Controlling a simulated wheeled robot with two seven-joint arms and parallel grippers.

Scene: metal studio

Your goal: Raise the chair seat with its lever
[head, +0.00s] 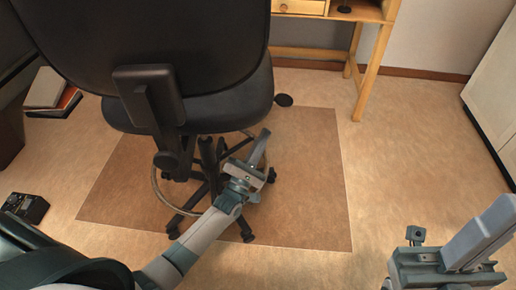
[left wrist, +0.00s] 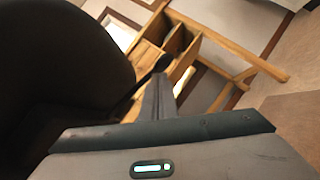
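The black office chair (head: 205,108) stands with its back toward me, and its seat hides part of the base. A dark oval paddle (head: 284,100) shows just past the right edge of the seat. In the left wrist view a thin black rod with a rounded end (left wrist: 163,62), which looks like the lever, sticks out from beside the seat. My left gripper (head: 263,136) is shut and empty, low beside the chair's right side. Its fingers (left wrist: 159,88) point toward the rod's end; I cannot tell if they touch. My right gripper (head: 492,222) looks shut and empty, away from the chair.
The chair's footring and wheeled legs (head: 212,190) are close to my left arm. A brown mat (head: 310,190) lies under the chair. A wooden desk (head: 368,60) stands behind, and a white cabinet (head: 495,85) at the right. The floor between is clear.

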